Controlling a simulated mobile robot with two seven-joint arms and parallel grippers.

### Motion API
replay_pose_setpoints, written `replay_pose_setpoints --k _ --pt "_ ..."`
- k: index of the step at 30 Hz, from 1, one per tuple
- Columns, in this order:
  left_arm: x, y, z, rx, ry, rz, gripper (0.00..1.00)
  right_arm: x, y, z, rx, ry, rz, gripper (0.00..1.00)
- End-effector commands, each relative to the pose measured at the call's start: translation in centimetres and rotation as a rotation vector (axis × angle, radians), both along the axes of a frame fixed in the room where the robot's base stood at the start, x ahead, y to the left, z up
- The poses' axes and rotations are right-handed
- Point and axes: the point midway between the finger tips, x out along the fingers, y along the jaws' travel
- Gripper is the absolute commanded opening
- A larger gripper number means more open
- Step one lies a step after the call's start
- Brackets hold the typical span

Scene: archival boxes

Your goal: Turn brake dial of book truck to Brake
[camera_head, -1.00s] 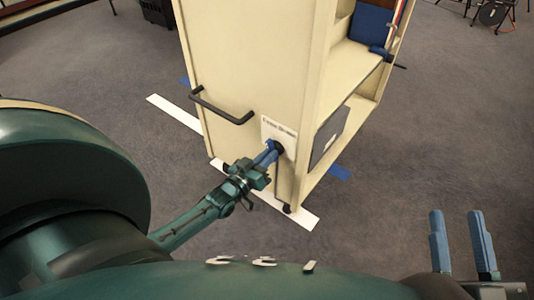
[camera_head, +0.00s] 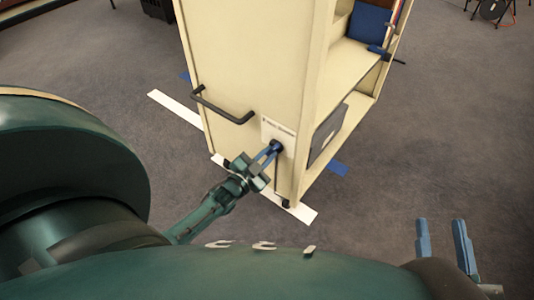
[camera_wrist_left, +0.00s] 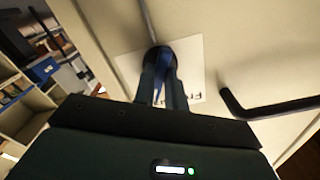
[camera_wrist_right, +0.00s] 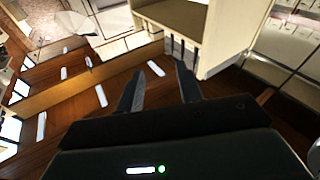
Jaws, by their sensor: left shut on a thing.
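The cream book truck (camera_head: 245,65) stands upright in front of me. A white label plate (camera_head: 278,131) is on the lower part of its end panel, with the dark round brake dial (camera_head: 278,146) at it. My left gripper (camera_head: 272,150) is shut on the dial; its blue fingers also show on the dial (camera_wrist_left: 160,54) in the left wrist view. My right gripper (camera_head: 443,243) is open and empty at the lower right, away from the truck.
A black handle (camera_head: 222,107) sticks out of the end panel, left of and above the dial. A blue binder (camera_head: 371,24) and a dark grey box (camera_head: 328,135) are on the truck's shelves. White tape (camera_head: 175,108) marks the floor.

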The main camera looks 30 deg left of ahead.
Motion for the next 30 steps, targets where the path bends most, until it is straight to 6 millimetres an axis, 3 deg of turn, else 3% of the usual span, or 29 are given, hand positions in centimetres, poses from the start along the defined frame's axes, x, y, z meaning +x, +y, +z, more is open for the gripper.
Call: replay_pose_setpoints --k 9,25,26,30 --pt "-0.05 -0.05 -0.04 0.112 -0.009 0.000 0.00 -0.10 -0.14 -0.72 -0.012 0.019 -0.006 0.36" --pt "-0.06 -0.05 -0.07 0.133 -0.010 -0.001 0.00 -0.10 -0.16 -0.66 -0.012 0.018 -0.006 0.36" --pt "-0.06 -0.04 -0.07 0.133 -0.010 -0.001 0.15 -0.09 -0.16 -0.59 -0.012 0.017 -0.007 0.36" --pt "-0.04 -0.04 -0.05 0.132 -0.010 -0.001 0.27 -0.03 -0.16 -0.27 -0.009 0.008 -0.007 0.36"
